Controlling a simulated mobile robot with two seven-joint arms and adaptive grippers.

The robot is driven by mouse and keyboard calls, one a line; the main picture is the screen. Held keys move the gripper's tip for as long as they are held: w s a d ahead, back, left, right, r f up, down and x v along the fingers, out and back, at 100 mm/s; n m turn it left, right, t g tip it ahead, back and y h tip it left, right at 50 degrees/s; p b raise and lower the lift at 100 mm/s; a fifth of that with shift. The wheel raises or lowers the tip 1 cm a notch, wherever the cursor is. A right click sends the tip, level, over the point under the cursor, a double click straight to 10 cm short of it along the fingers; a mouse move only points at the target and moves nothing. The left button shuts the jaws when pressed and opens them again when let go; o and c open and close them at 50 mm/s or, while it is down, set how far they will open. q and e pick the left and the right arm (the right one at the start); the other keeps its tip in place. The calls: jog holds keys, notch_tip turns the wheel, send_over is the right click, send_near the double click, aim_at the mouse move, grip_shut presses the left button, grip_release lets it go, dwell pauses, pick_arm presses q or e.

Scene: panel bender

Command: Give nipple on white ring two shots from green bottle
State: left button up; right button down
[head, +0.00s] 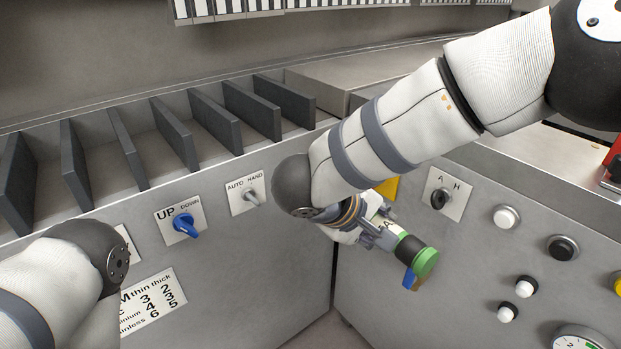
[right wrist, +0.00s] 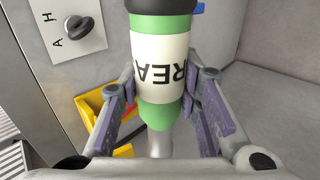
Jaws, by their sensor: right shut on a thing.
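A green bottle (head: 425,262) with a white label, partly reading "REA", and a black band is held in my right gripper (head: 384,236). In the head view it lies tilted, its green end pointing to the lower right. In the right wrist view the bottle (right wrist: 163,60) stands between the two fingers of the right gripper (right wrist: 162,112), which are shut on it. A small blue part (head: 409,279) shows beside its green end. My left arm shows at the lower left, but its gripper is out of view. I cannot make out a nipple on a white ring in either view.
The right panel carries a white knob (head: 506,217), a black knob (head: 562,248), an A/H switch (head: 440,199) and a gauge (head: 578,341). The left panel has a blue UP/DOWN switch (head: 184,224) and a slotted rack above.

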jog(key=shift+w+a+f+b, duration=0.2)
jog(key=shift+w+a+b, duration=0.05)
jog(key=shift+w, duration=0.3)
jog(key=shift+w+a+f+b, duration=0.15)
jog(key=shift+w+a+b, duration=0.05)
jog(key=shift+w, duration=0.3)
jog(key=shift+w+a+f+b, duration=0.2)
jog(key=shift+w+a+b, duration=0.05)
jog(key=shift+w, duration=0.3)
pick_arm(q)
jog(key=s+f+g+b, duration=0.2)
jog(key=s+f+b, duration=0.3)
jog(key=f+b, duration=0.1)
jog(key=shift+s+f, duration=0.25)
jog(key=shift+f, duration=0.4)
pick_arm(e)
jog(key=w+a+f, duration=0.2)
jog(key=w+a, duration=0.1)
jog(key=w, duration=0.5)
jog(key=shift+a+f, duration=0.15)
jog(key=shift+f, duration=0.05)
